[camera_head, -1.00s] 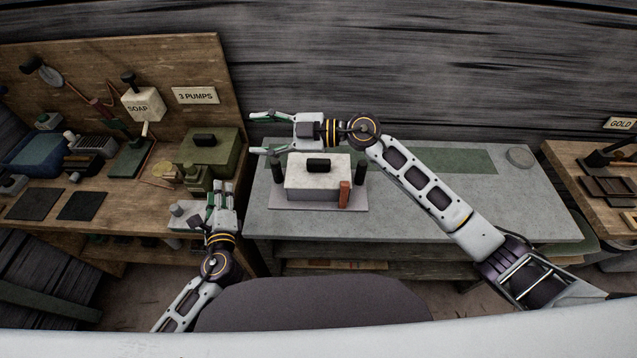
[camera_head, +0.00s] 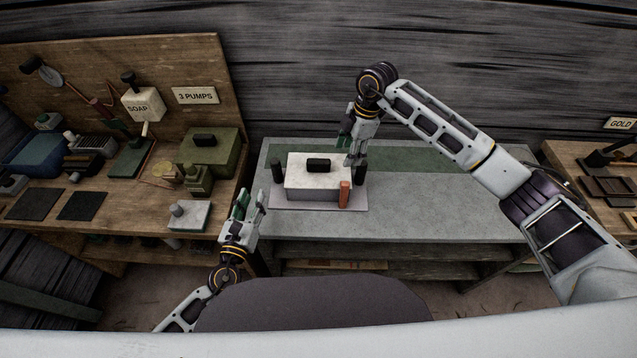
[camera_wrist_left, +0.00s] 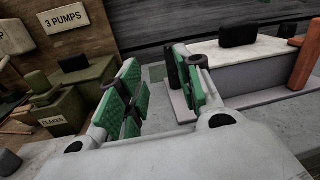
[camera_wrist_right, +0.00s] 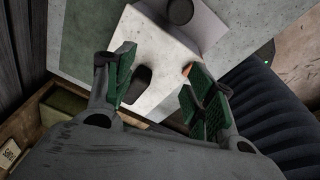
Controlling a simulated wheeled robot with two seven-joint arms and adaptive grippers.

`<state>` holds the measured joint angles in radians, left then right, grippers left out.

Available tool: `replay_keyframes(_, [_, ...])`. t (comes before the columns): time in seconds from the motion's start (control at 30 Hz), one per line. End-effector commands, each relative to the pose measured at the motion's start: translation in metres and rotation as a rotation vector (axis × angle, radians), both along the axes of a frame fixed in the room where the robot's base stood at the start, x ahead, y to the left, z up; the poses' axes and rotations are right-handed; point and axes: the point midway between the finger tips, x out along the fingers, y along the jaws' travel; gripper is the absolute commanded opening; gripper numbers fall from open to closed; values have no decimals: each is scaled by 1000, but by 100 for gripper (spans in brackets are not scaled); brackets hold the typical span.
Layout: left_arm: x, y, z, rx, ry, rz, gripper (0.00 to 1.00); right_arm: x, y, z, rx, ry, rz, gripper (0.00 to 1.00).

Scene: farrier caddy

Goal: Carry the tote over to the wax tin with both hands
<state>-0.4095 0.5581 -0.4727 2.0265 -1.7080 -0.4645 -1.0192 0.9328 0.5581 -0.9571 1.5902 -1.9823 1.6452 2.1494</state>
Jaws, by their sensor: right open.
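The tote is a pale box (camera_head: 305,178) with a dark lid knob (camera_head: 318,165). It sits on a thin grey tray (camera_head: 290,202) on the grey bench, with a dark upright post (camera_head: 277,171) at its left and another (camera_head: 362,169) at its right. My right gripper (camera_head: 351,152) is open and points down above the tote's right end; the white lid (camera_wrist_right: 160,50) shows beneath it in the right wrist view. My left gripper (camera_head: 249,200) is open at the bench's left end, apart from the left post (camera_wrist_left: 172,70). The wax tin is hidden, likely behind my right arm.
A red-brown block (camera_head: 344,193) stands at the tote's front right corner. A green strip (camera_head: 430,158) lies along the bench's back. The bench right of the tote is bare (camera_head: 440,205). A cluttered wooden bench (camera_head: 130,203) adjoins at left.

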Motion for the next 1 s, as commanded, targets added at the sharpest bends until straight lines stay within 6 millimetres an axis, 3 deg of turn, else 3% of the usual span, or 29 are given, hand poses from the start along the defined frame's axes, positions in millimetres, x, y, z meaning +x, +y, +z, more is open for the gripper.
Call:
replay_keyframes(0.1, [-3,-6,-6,71,-8,-39,35,8,-31,5,-111,10,-69,55])
replay_keyframes(0.27, [-5,-11,-10,116,-15,-65,35,11,-50,9,-182,17,-118,55])
replay_keyframes(0.73, [-4,-12,-11,121,-15,-66,35,12,-52,8,-190,18,-123,55])
replay_keyframes(1.0, [10,-15,-11,121,-16,-65,35,12,-52,-6,-190,18,-123,55])
